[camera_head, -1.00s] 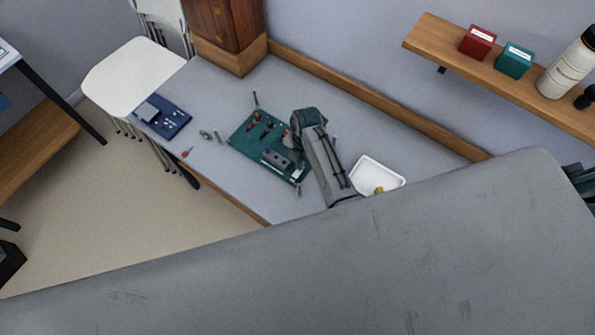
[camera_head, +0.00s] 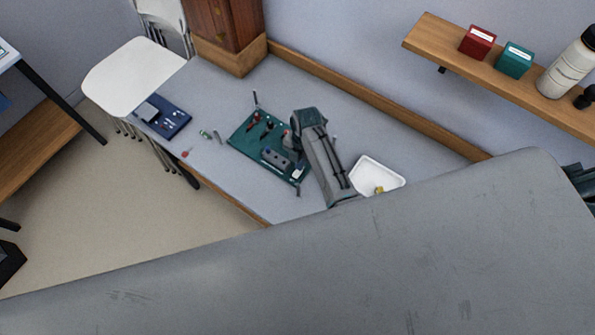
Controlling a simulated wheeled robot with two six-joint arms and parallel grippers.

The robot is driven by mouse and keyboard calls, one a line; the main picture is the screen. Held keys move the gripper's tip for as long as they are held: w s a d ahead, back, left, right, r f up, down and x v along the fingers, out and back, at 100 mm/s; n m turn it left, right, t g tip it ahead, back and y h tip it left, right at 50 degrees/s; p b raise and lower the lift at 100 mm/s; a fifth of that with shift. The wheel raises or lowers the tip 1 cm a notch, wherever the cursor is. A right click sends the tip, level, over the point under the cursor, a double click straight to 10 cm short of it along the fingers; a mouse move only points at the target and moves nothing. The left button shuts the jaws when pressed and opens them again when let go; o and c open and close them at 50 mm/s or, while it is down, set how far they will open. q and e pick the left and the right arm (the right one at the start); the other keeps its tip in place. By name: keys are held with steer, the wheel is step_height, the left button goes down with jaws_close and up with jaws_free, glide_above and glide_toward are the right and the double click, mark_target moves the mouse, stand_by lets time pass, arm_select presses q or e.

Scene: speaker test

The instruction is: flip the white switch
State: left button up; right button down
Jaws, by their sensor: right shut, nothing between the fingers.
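A dark green board (camera_head: 248,147) with several small parts lies on the grey table. It carries red and dark knobs and a grey block (camera_head: 276,158). A small white part (camera_head: 298,173) sits near the board's lower right corner; it may be the white switch, but it is too small to tell its position. My right gripper (camera_head: 288,141) is over the board's right side, shut and empty, above and left of the white part. My right arm hides the board's right edge, and I cannot tell whether the fingertips touch anything. My left gripper does not show.
A white tray (camera_head: 366,170) holding something yellow stands right of my arm. A blue board (camera_head: 172,126) and small loose parts lie left on the table (camera_head: 225,92). A wooden cabinet (camera_head: 222,30) stands behind. A wall shelf (camera_head: 448,45) holds boxes and a bottle.

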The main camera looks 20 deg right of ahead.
steer(key=shift+f+b, duration=0.45)
steer(key=shift+f, duration=0.4)
stand_by(0.3)
steer(key=shift+r, duration=0.1)
step_height(320, 180, up, 3)
steer(key=p, duration=0.2)
steer(key=shift+p, duration=0.3)
steer(key=shift+r, duration=1.95)
